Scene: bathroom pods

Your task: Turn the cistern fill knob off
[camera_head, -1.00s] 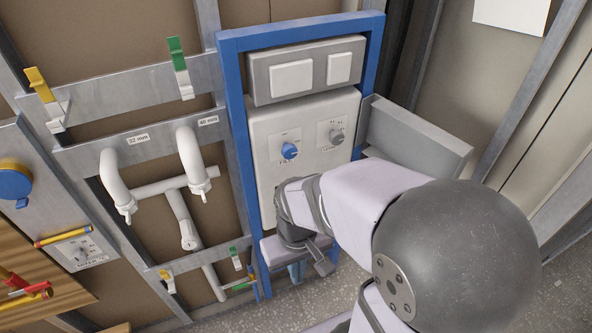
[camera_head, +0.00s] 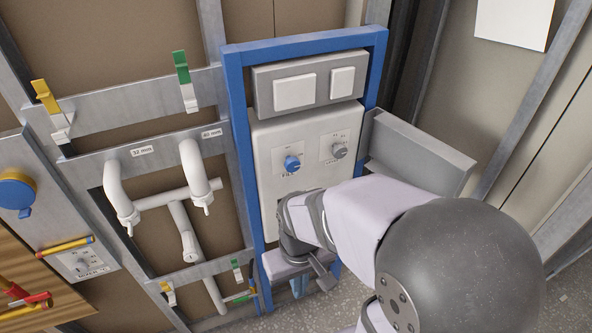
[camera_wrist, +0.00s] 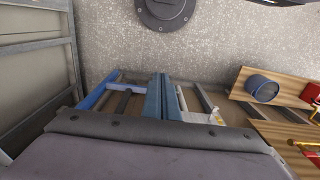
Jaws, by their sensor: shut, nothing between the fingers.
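The fill knob is the blue knob (camera_head: 292,163) on the left of the white cistern panel (camera_head: 290,192). A small label shows under it, but its pointer setting is too small to read. A grey knob (camera_head: 339,150) sits to its right on the same panel. My gripper (camera_head: 298,288) is below both knobs near the bottom of the blue frame, pointing down and touching neither knob. My wrist covers the lower part of the panel. In the wrist view the blue-grey fingers (camera_wrist: 163,97) are together and empty, over the floor; neither knob shows there.
A blue frame (camera_head: 237,130) surrounds the panel, with a two-button flush plate (camera_head: 262,92) above. A grey box-like ledge (camera_head: 420,152) juts out to the right. White pipes (camera_head: 160,197) and coloured clips stand to the left. The space before the knobs is clear.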

